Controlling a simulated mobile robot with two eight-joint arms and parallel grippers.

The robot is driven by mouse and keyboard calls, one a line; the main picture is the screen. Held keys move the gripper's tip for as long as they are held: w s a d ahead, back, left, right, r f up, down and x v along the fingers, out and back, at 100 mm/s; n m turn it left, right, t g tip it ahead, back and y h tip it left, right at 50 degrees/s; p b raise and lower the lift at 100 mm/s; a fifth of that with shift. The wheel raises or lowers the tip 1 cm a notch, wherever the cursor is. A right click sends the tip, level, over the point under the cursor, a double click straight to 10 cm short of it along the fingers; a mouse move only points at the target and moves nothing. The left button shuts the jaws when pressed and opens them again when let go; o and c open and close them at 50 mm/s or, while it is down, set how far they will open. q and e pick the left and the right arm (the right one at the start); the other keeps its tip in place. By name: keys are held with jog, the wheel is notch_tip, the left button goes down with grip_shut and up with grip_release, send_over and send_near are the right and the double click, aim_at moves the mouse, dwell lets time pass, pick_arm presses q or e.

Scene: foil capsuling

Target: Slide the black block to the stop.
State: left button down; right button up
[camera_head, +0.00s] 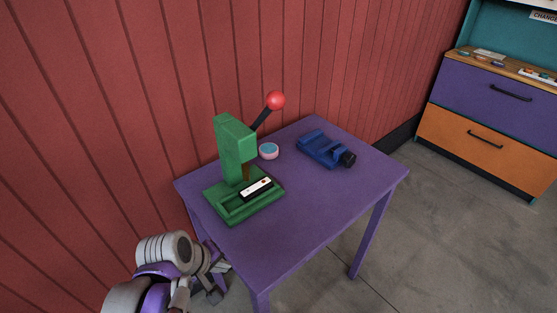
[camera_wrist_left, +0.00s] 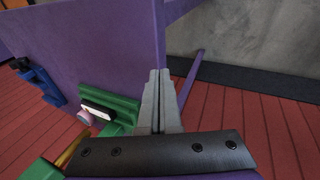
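A black block (camera_head: 257,188) with a white top face lies in the channel of the green press base (camera_head: 232,215), near the press column. I cannot make out which part of the base is the stop. My left gripper (camera_head: 219,272) is beside the table's left edge, low and apart from the block and base. In the left wrist view its fingers (camera_wrist_left: 160,78) are together with nothing visible between them. My right gripper is not in view.
The green press (camera_head: 232,148) has a lever with a red ball (camera_head: 275,100). The table's front right is clear. A red wall (camera_head: 120,110) stands behind.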

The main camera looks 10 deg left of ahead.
pick_arm(q)
jog(key=s+d+f+m+y, duration=0.1)
jog(key=s+f+m+y, duration=0.1)
jog(key=s+m, duration=0.4)
jog(key=f+m, duration=0.1)
jog(key=m, duration=0.3)
jog(key=shift+s+f+t, duration=0.3)
jog(key=shift+f, duration=0.1)
jog(key=c, duration=1.6)
grip_release()
jog(key=shift+d, duration=0.1)
